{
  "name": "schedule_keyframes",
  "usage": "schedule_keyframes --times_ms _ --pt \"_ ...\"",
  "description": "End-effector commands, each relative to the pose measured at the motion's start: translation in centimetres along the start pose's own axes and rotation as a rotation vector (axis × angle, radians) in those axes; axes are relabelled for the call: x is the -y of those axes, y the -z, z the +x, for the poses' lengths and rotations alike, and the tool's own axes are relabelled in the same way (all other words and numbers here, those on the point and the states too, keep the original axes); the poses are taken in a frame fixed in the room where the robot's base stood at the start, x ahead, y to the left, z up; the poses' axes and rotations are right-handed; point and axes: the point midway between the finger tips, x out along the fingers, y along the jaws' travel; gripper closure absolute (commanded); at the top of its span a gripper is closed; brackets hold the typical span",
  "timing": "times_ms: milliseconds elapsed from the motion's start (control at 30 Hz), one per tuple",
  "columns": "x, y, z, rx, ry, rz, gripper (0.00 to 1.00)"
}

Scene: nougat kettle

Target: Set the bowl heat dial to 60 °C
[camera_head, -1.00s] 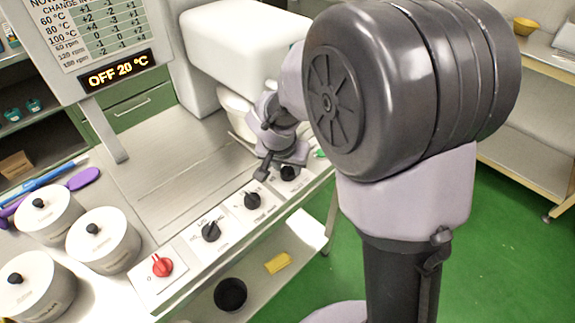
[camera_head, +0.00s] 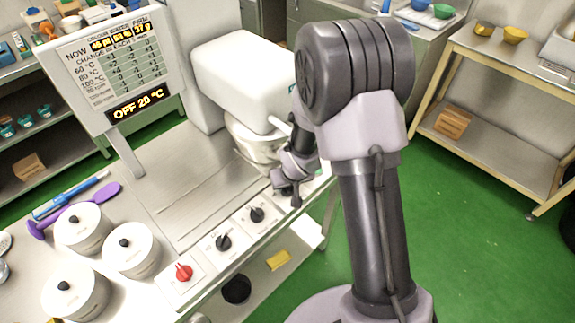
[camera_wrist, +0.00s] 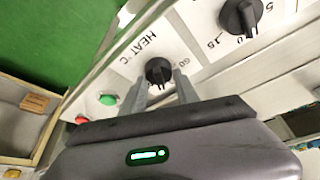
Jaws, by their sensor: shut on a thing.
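The bowl heat dial (camera_wrist: 158,71) is a small black knob on a white plate marked HEAT °C in the wrist view. A "60" mark is printed at its right; I cannot tell exactly where its pointer stands. My gripper (camera_wrist: 160,80) has one finger on each side of the knob and is shut on it. In the head view my gripper (camera_head: 287,187) is at the far end of the control row and hides the dial. The display (camera_head: 139,103) reads OFF 20 °C.
A red knob (camera_head: 183,272) and two black dials (camera_head: 223,242) (camera_head: 257,213) line the bench front. A green button (camera_wrist: 107,99) and a red button (camera_wrist: 82,120) are beside the heat plate. The white mixer (camera_head: 245,80) and its bowl stand behind. White lidded pots (camera_head: 130,252) stand left.

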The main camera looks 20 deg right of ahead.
Motion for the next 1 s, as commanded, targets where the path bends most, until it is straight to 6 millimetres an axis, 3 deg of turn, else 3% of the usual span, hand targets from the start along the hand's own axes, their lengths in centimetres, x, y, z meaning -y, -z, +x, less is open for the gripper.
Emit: schedule_keyframes --times_ms 33,67,333,1000 --pt "-0.1 0.8 -2.1 0.006 0.008 -0.024 1.00" --pt "-0.1 0.8 -2.1 0.006 0.015 -0.041 1.00" --pt "-0.1 0.1 -0.7 -0.005 0.084 -0.199 1.00" --pt "-0.3 0.1 -0.5 -0.004 0.310 -0.743 1.00"
